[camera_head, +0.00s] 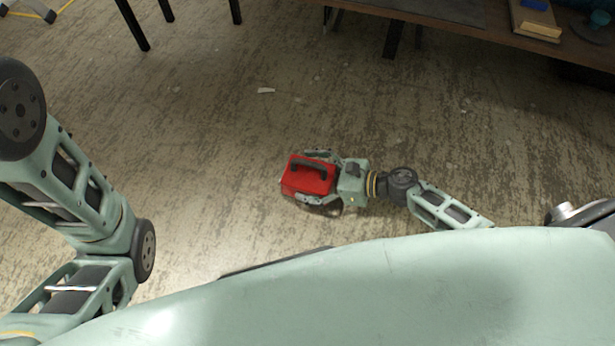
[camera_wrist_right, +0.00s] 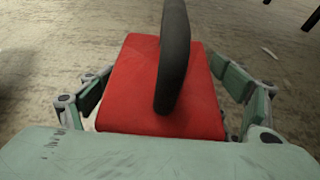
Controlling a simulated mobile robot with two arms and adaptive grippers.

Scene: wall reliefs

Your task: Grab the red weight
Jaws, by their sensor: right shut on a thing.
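The red weight (camera_head: 306,180) is a red block with a dark handle on top. In the head view it sits in the middle, low over the floor or on it; I cannot tell which. My right gripper (camera_head: 320,180) reaches it from the right, with one finger along each side, and is shut on it. In the right wrist view the red weight (camera_wrist_right: 150,85) fills the space between the fingers of my right gripper (camera_wrist_right: 165,95), its handle standing up. My left arm shows at the left of the head view, but its gripper is out of view.
A brown table (camera_head: 450,22) stands at the top right, with a wooden board (camera_head: 535,20) on it. Dark legs (camera_head: 133,25) of furniture stand at the top left. A small white scrap (camera_head: 266,90) lies on the floor. The floor around the weight is clear.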

